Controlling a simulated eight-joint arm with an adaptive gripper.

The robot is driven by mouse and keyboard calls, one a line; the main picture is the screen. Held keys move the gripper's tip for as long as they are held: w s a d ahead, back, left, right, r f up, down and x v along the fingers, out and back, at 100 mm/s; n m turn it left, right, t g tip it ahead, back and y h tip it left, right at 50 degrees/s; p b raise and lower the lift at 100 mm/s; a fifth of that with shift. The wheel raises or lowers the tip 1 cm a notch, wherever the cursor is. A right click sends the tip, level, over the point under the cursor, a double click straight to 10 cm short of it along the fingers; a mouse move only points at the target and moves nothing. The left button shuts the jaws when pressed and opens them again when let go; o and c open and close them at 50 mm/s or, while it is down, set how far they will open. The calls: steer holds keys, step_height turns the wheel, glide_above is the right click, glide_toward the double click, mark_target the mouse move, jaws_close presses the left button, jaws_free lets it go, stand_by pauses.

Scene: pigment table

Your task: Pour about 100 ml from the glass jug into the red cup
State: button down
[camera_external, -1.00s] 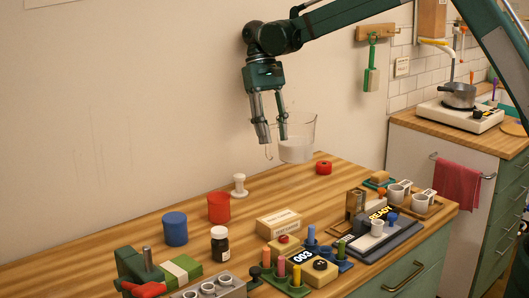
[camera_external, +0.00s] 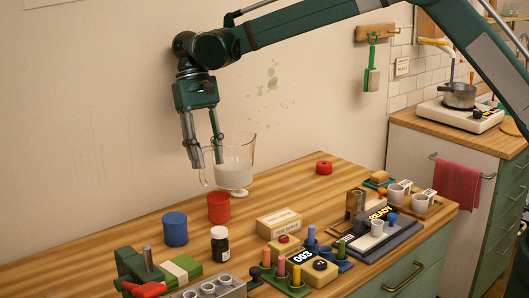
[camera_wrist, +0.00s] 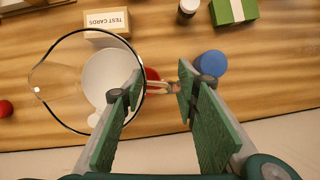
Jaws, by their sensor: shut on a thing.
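The glass jug (camera_external: 236,148) is clear, with whitish liquid in its lower part, and looks upright above the table. My gripper (camera_external: 208,163) is shut on its handle at the jug's left side. In the wrist view the jug (camera_wrist: 60,75) lies left of my gripper (camera_wrist: 161,89), and the handle shows between the fingers. The red cup (camera_external: 219,209) stands on the table, below and slightly left of the jug. In the wrist view the red cup (camera_wrist: 152,75) is mostly hidden behind the jug and handle. I cannot see inside the cup.
A blue cup (camera_external: 175,229) stands left of the red cup, and a dark bottle (camera_external: 219,245) in front. A white spool (camera_external: 239,193) shows just below the jug.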

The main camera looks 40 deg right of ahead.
steer(key=a+f+n+p, duration=0.1)
steer(key=a+p, duration=0.1)
steer(key=a, duration=1.9)
steer(key=shift+w+a+f+n+h, duration=0.2)
steer(key=shift+w+a+n+h, duration=0.1)
steer(key=shift+n, duration=0.1)
steer(key=shift+d, duration=0.15)
steer(key=d+r+n+y, duration=0.2)
steer(key=d+r+y, duration=0.4)
steer(key=d+y, duration=0.2)
steer(key=shift+s+d+r+y, duration=0.2)
steer(key=shift+d+y, duration=0.1)
steer(key=shift+d, duration=0.3)
steer(key=shift+d+r+n+y+b, duration=0.2)
steer(key=shift+d+n+y+b, duration=0.25)
steer(key=shift+d+y, duration=0.75)
stand_by(1.9)
steer(key=shift+a, duration=0.2)
